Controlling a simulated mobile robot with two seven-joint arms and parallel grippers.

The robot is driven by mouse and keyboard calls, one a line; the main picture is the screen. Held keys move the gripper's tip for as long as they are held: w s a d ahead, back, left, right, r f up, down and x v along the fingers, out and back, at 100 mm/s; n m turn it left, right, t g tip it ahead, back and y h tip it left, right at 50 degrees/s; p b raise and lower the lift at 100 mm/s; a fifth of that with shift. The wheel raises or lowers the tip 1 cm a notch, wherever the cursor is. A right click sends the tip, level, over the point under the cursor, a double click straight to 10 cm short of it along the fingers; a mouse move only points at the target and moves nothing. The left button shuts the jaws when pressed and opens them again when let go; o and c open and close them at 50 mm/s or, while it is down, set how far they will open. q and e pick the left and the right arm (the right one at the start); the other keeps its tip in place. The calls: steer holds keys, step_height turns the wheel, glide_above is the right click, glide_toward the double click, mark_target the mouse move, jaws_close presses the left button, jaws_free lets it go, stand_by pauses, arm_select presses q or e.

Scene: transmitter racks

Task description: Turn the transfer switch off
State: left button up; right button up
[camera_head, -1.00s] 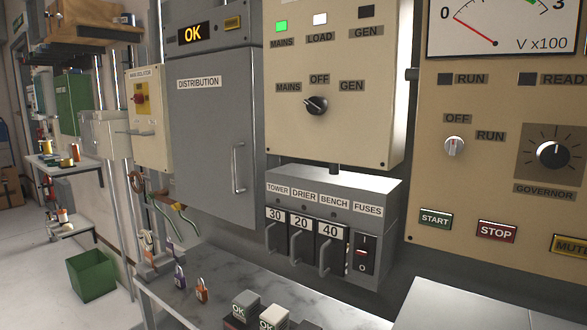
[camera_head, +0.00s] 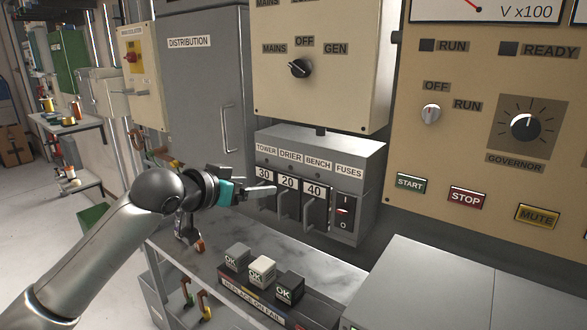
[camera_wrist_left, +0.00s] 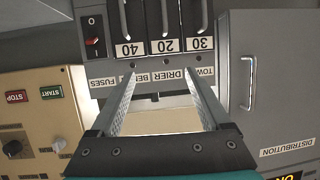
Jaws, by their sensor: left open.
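The transfer switch (camera_head: 300,68) is a black knob on a cream panel (camera_head: 350,95), under the labels MAINS, OFF and GEN. Its pale pointer mark seems to lean up and left, towards MAINS. My left gripper (camera_head: 264,190) is in front of the fuse unit, below and left of the knob, apart from it. In the left wrist view, which is upside down, its two fingers (camera_wrist_left: 165,80) are spread with nothing between them. The switch knob does not show there. My right gripper is not in view.
The fuse unit (camera_head: 318,154) with several handles is close to my left gripper. The grey distribution cabinet (camera_head: 200,80) with a bar handle stands left. A generator panel (camera_head: 470,165) is on the right. Blocks marked OK (camera_head: 262,270) sit on the bench below.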

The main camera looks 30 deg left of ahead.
arm_select(q)
step_height(320, 180, up, 21)
steer(key=s+t+h, duration=0.1)
steer(key=s+t, duration=0.1)
steer(key=t, duration=0.2)
steer(key=p, duration=0.5)
glide_toward(294, 70)
steer(key=shift+w, duration=1)
steer(key=shift+m+h, duration=0.4)
steer(key=w+p, duration=0.1)
steer(key=w, duration=0.2)
steer(key=w+p, duration=0.1)
steer(key=w, duration=0.2)
steer(key=shift+w+d, duration=0.2)
steer(key=shift+w, duration=0.15)
steer(key=shift+w+d+f, duration=0.1)
steer(key=shift+w, duration=0.5)
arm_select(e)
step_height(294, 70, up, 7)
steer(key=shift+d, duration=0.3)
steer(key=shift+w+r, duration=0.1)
arm_select(q)
jaws_close()
